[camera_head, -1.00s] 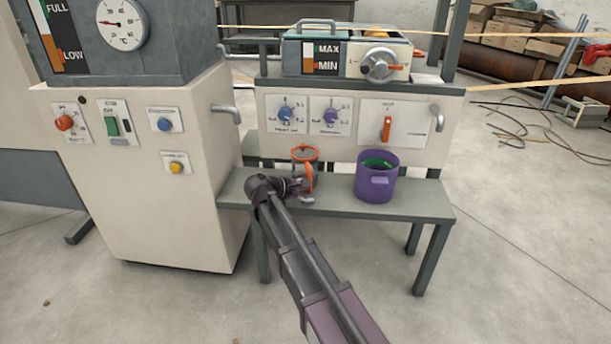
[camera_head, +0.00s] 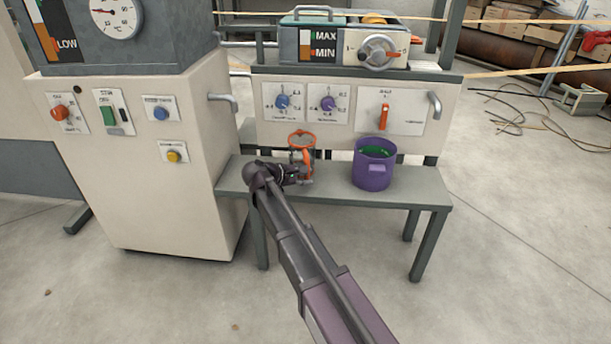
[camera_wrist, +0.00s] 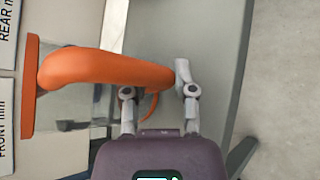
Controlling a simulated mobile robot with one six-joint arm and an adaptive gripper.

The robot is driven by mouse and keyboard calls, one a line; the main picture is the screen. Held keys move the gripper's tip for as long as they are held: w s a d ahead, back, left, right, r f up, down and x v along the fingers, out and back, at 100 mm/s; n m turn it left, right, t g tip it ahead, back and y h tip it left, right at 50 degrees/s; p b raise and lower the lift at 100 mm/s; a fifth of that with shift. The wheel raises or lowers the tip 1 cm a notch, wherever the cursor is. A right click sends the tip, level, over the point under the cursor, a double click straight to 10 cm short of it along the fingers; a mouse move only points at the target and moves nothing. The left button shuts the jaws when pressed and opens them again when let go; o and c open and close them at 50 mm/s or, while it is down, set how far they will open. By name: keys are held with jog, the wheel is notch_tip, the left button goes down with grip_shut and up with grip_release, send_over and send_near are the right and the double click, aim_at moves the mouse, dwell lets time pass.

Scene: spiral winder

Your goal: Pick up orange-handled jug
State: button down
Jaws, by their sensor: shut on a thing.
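The orange-handled jug (camera_head: 300,143) has a clear body with an orange rim and handle. It stands at the left part of the grey bench, just beyond my gripper. In the wrist view its orange handle (camera_wrist: 105,69) fills the upper left, and part of its clear body shows below it. My gripper (camera_wrist: 160,85) has its fingers at the end of the handle, one on each side, shut on it. In the head view my gripper (camera_head: 291,176) is small and partly hidden by my wrist. I cannot tell whether the jug's base touches the bench.
A purple pot (camera_head: 373,166) with green contents stands on the grey bench (camera_head: 420,196) to the right of the jug. A machine panel (camera_head: 350,134) with knobs and an orange switch rises behind. A cream cabinet (camera_head: 170,200) stands at the left. The bench's right end is clear.

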jog(key=shift+r+p, duration=1.4)
jog(key=shift+r, duration=0.2)
jog(key=s+d+r+p, duration=0.1)
jog(key=s, duration=1.5)
jog(key=shift+r, duration=0.25)
notch_tip(320, 180, up, 12)
jog(key=p, duration=1.2)
jog(key=shift+f, duration=0.15)
jog(key=shift+s, duration=0.15)
